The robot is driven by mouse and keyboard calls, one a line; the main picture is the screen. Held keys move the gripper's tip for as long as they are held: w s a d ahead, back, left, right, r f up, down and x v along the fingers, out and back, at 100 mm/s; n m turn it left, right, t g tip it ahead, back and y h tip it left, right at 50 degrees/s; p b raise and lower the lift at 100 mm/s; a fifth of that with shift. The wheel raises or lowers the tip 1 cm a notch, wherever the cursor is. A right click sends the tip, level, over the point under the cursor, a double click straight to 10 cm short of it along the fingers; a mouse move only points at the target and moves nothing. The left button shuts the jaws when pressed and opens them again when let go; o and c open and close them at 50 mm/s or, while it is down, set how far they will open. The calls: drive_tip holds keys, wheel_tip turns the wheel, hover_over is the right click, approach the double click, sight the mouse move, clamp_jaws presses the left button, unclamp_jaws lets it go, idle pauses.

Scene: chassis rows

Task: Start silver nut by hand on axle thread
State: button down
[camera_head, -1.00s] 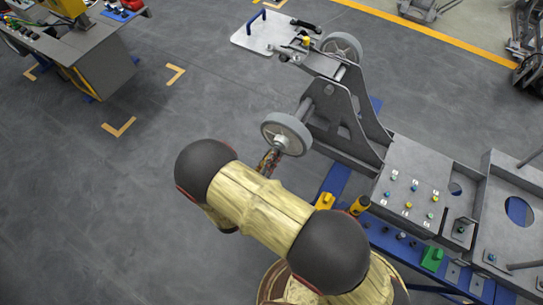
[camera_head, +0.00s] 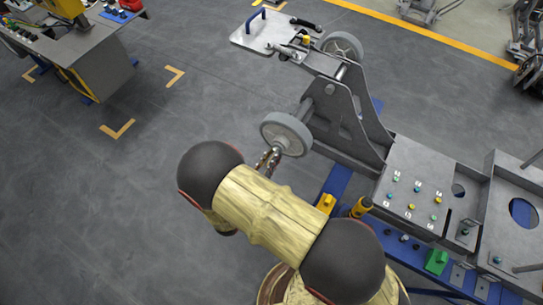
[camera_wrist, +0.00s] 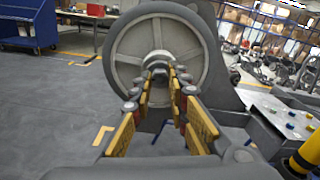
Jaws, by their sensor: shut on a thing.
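The grey wheel (camera_head: 287,134) is upright on the near side of the chassis, and it fills the upper middle of the wrist view (camera_wrist: 124,52). My gripper (camera_head: 271,157) is at the wheel's hub, in front of the axle end. In the wrist view my gripper's fingers (camera_wrist: 157,72) reach forward and are shut on the silver nut (camera_wrist: 156,58). The nut is in line with the hub centre. The axle thread is hidden behind the nut and fingertips, so I cannot tell whether nut and thread touch.
The grey chassis (camera_head: 345,130) stands behind the wheel on a blue frame. A panel (camera_head: 412,183) with coloured knobs lies to the right. A yellow and black post (camera_wrist: 305,157) is at the wrist view's right edge. The floor left of the wheel is clear.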

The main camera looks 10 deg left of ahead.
drive_tip(key=c, duration=1.7)
unclamp_jaws()
drive_tip(key=shift+o, duration=0.2)
drive_tip(key=v, duration=1.2)
drive_tip(key=shift+f, duration=0.1)
